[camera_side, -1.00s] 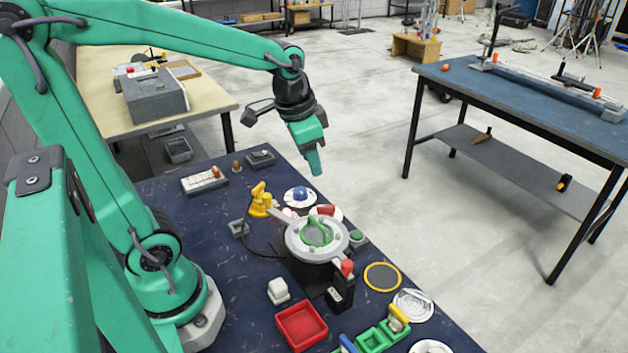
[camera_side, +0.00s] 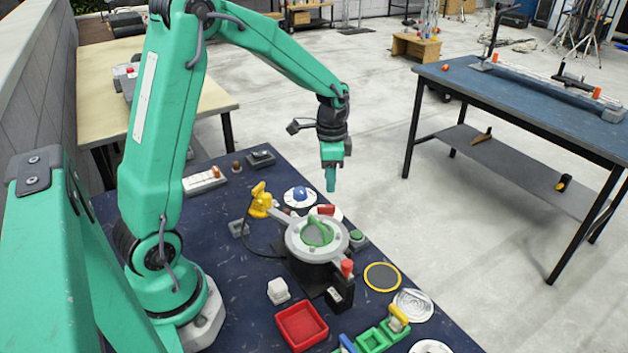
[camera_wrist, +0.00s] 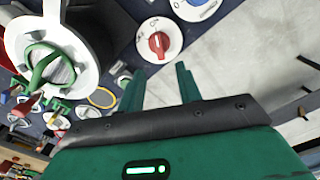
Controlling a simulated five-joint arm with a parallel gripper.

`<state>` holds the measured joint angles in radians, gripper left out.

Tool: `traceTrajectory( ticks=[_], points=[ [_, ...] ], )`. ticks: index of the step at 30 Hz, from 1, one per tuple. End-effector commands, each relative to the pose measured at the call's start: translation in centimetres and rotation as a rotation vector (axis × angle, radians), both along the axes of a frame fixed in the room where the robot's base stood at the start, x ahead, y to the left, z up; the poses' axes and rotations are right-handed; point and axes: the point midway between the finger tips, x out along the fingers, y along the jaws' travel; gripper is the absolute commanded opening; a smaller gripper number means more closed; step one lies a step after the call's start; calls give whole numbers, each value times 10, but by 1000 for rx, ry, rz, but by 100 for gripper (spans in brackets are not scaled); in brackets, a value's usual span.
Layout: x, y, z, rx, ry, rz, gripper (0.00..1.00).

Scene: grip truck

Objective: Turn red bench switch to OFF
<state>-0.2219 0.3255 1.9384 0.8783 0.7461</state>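The red bench switch (camera_side: 326,210) is a red knob on a round white dial on the dark blue bench, partly hidden behind the grey round fixture in the side view.
A grey round fixture with a green handle (camera_side: 317,233) stands close to the switch. A blue knob on a white dial (camera_side: 299,194) and a yellow piece (camera_side: 260,202) are to its left. A red tray (camera_side: 301,325) lies nearer the front. Open floor lies beyond the bench's right edge.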

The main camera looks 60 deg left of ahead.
Motion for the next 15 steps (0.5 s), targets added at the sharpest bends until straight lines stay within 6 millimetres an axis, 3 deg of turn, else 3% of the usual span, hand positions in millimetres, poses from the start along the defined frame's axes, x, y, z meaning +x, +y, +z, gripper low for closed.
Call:
traceTrajectory(
  ticks=[8,15],
  points=[
    [0,0,-5,0,1,0,35],
    [-1,0,-26,-1,3,0,35]
  ],
)
